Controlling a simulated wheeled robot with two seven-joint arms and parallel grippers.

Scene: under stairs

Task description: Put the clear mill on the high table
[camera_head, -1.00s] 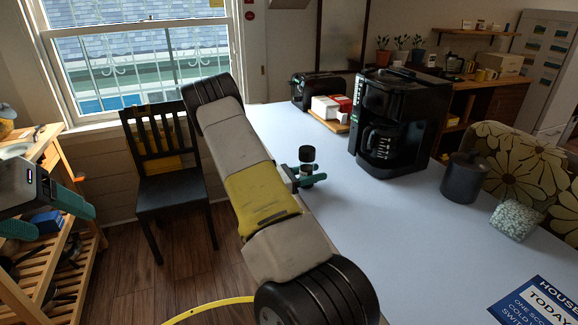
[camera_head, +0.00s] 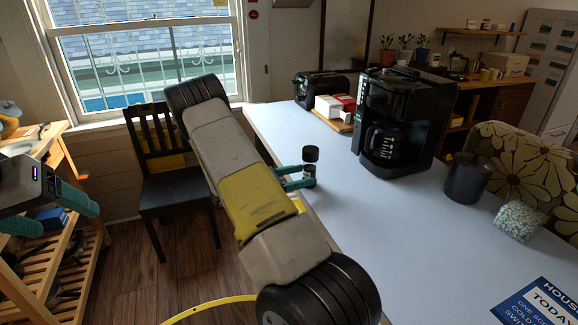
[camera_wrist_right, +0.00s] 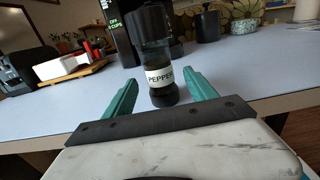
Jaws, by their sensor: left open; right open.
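The clear mill (camera_head: 310,164) has a black cap and stands upright on the pale-topped table (camera_head: 360,215), near its left edge. In the right wrist view the mill (camera_wrist_right: 161,62) shows a dark see-through body, a white "PEPPER" label and a black base. My right gripper (camera_head: 301,177) is open with its teal fingers pointing at the mill. In the wrist view the mill's base is between the fingertips (camera_wrist_right: 160,84), with gaps on both sides. My left gripper (camera_head: 68,219) is open and empty at the far left, away from the table. Which table is the high one I cannot tell.
A black coffee maker (camera_head: 402,120) stands behind the mill. A toaster (camera_head: 321,88), a tray of boxes (camera_head: 338,122), a black canister (camera_head: 467,178) and a pebble-patterned pot (camera_head: 519,221) are also there. A wooden shelf unit (camera_head: 55,262) stands left, beside a dark chair (camera_head: 177,188).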

